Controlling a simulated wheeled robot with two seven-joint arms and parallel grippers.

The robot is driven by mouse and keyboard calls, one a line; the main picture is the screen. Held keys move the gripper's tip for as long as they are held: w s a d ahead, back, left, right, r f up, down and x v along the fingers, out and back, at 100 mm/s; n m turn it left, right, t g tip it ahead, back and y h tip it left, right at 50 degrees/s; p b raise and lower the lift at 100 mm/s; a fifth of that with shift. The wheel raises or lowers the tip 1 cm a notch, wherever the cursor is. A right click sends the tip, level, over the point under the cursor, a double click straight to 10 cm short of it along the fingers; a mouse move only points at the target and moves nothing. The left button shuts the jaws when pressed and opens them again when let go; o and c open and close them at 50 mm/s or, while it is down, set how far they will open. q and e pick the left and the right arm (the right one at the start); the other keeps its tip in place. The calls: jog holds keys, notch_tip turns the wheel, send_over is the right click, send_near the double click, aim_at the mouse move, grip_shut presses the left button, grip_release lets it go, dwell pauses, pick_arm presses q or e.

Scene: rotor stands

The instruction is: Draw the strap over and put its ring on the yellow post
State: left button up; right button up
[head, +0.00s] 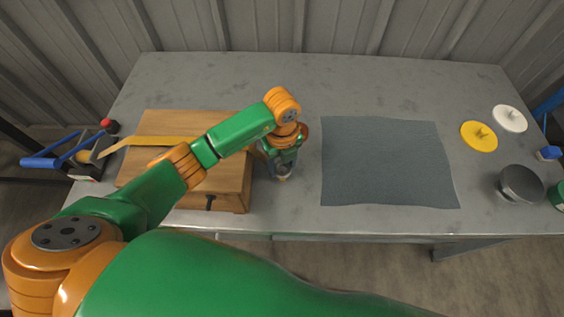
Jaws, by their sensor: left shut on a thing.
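The flat yellow-orange strap (160,141) starts left of the wooden box (160,122) and runs right across its top until my left arm hides it. My left gripper (283,177) points down just right of the box, low over the table. It is shut, apparently on the strap's ring end, but the ring is hidden by the gripper. A dark peg or latch (210,202) sticks out of the box's front side. I cannot make out a yellow post on the box; my arm covers part of it. My right gripper is not in view.
A grey cloth mat (388,162) lies right of the gripper. A yellow disc (479,136), a white disc (509,118) and a round grey tin (520,184) stand at the right. Blue-handled tools (48,162) lie at the left. The back of the table is clear.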

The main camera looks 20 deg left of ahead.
pick_arm(q)
jog(key=shift+f+b, duration=0.4)
jog(key=shift+f, duration=0.15)
jog(key=shift+f, duration=0.15)
jog(key=shift+f+b, duration=0.85)
jog(key=shift+f, duration=0.1)
jog(key=o, duration=1.4)
jog(key=shift+o, duration=0.2)
jog(key=shift+r, duration=0.1)
